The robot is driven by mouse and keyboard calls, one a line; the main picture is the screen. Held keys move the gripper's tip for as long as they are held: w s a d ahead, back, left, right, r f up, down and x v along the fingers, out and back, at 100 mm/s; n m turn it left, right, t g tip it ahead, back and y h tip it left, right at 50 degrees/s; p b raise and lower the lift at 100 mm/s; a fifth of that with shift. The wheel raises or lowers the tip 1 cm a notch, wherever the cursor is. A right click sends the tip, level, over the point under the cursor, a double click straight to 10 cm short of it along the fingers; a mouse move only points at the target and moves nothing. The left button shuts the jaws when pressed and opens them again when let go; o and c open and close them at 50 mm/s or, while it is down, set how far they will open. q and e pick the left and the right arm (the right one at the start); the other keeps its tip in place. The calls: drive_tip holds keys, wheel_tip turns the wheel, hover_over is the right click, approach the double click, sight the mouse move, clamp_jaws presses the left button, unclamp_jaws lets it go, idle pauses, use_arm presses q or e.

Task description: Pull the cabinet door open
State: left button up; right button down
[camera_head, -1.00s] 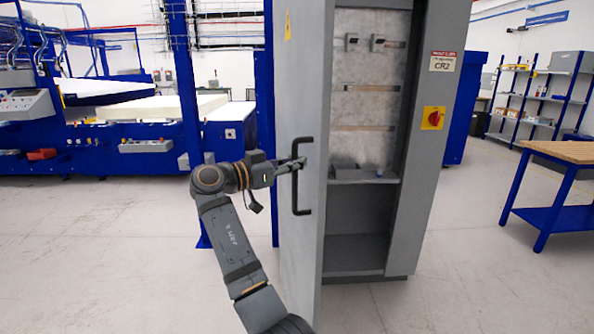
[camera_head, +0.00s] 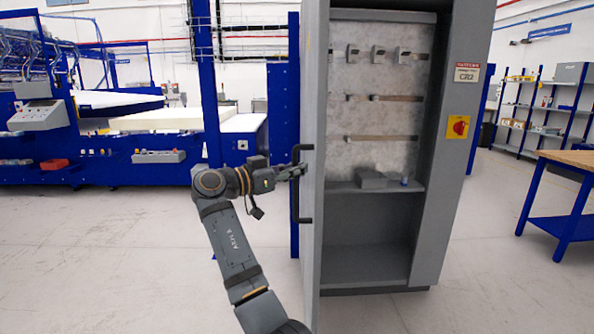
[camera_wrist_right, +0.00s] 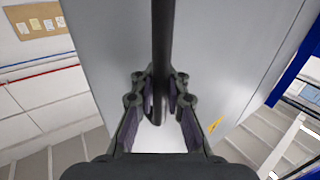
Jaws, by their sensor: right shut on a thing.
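The grey cabinet (camera_head: 425,220) stands open at the centre right of the head view. Its door (camera_head: 312,200) is swung wide and shows nearly edge-on at the cabinet's left side. A dark bar handle (camera_head: 296,185) is fixed to the door's outer face. My right gripper (camera_head: 300,171) is shut on the handle's upright bar. In the right wrist view the handle (camera_wrist_right: 163,45) runs between the two fingers (camera_wrist_right: 160,100), with the grey door face (camera_wrist_right: 225,60) behind. My left gripper is not in view.
Inside the cabinet are rails (camera_head: 380,138), a shelf (camera_head: 345,187) and a small grey box (camera_head: 371,180). A red rotary switch (camera_head: 458,127) is on its front. A blue-legged workbench (camera_head: 570,158) stands at right. Blue machinery (camera_head: 100,160) fills the left background. Floor is clear around the door.

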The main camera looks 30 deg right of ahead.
drive_tip(key=shift+f, duration=0.3)
drive_tip(key=c, duration=1.7)
unclamp_jaws()
drive_tip(key=shift+s+a, duration=0.1)
drive_tip(key=o, duration=0.4)
drive_tip(key=shift+s+a+r, duration=0.1)
drive_tip(key=shift+a+r, duration=0.05)
drive_tip(key=shift+r, duration=0.1)
drive_tip(key=shift+c, duration=0.2)
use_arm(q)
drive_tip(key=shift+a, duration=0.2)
use_arm(e)
drive_tip(key=a, duration=1.1)
drive_tip(key=shift+a, duration=0.4)
